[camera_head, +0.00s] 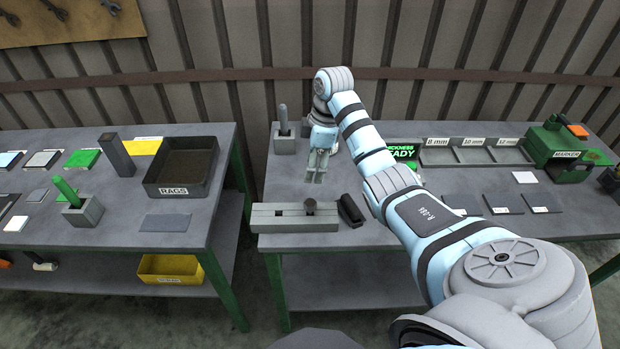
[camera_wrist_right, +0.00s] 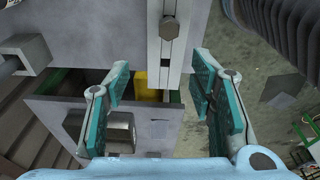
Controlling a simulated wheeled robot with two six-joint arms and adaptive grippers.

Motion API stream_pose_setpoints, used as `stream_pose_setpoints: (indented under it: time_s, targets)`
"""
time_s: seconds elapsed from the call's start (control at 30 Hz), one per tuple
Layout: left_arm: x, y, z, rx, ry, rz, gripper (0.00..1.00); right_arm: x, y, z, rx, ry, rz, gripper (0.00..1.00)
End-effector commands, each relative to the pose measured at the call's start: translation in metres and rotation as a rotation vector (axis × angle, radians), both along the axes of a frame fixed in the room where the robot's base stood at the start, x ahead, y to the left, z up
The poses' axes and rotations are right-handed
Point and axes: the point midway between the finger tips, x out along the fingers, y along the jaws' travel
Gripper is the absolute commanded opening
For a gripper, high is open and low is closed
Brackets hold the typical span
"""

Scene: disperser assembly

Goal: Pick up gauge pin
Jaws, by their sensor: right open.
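A grey upright pin (camera_head: 283,115), which looks like the gauge pin, stands in a small grey block (camera_head: 285,142) at the back left of the right-hand table. In the wrist view the block (camera_wrist_right: 30,52) shows at the upper left, with the pin (camera_wrist_right: 9,68) cut by the left edge. My right gripper (camera_head: 316,178) points down over the table, to the right of and nearer than the block, apart from it. In the wrist view its teal-padded fingers (camera_wrist_right: 160,100) are wide apart with nothing gripped. My left gripper is out of view.
A grey bar (camera_head: 275,217) with a bolt (camera_head: 310,206) lies at the table's front left, beside a black piece (camera_head: 351,210). A green pin (camera_head: 66,191) stands in a block on the left table, near the rags tray (camera_head: 180,190). A gap separates the tables.

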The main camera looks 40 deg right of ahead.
Motion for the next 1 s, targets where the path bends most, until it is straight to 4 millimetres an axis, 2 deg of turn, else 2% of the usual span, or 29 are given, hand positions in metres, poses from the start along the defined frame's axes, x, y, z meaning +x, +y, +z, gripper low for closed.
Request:
stream_pose_setpoints:
  time_s: [0.07,0.13,0.3,0.43,0.6,0.67,0.8,1.0]
  targets:
    - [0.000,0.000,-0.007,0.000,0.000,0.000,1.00,-0.008,-0.007,-0.004,-0.020,0.049,-0.045,0.50]
    - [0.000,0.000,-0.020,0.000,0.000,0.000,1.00,-0.009,-0.007,-0.017,-0.023,0.058,-0.051,0.50]
    - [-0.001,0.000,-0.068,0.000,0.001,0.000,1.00,-0.006,-0.001,-0.065,-0.021,0.055,-0.046,0.50]
    - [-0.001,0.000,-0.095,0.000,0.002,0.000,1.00,-0.004,0.002,-0.091,-0.022,0.054,-0.046,0.50]
    - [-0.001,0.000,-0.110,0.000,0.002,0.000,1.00,-0.003,0.006,-0.112,-0.021,0.053,-0.045,0.50]
    - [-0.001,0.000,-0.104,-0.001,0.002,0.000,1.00,-0.004,0.009,-0.119,-0.020,0.057,-0.044,0.50]
    - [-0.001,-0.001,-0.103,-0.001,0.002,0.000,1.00,-0.002,0.012,-0.138,-0.020,0.053,-0.043,0.50]
    - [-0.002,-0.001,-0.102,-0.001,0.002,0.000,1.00,-0.002,0.012,-0.140,-0.020,0.053,-0.044,0.50]
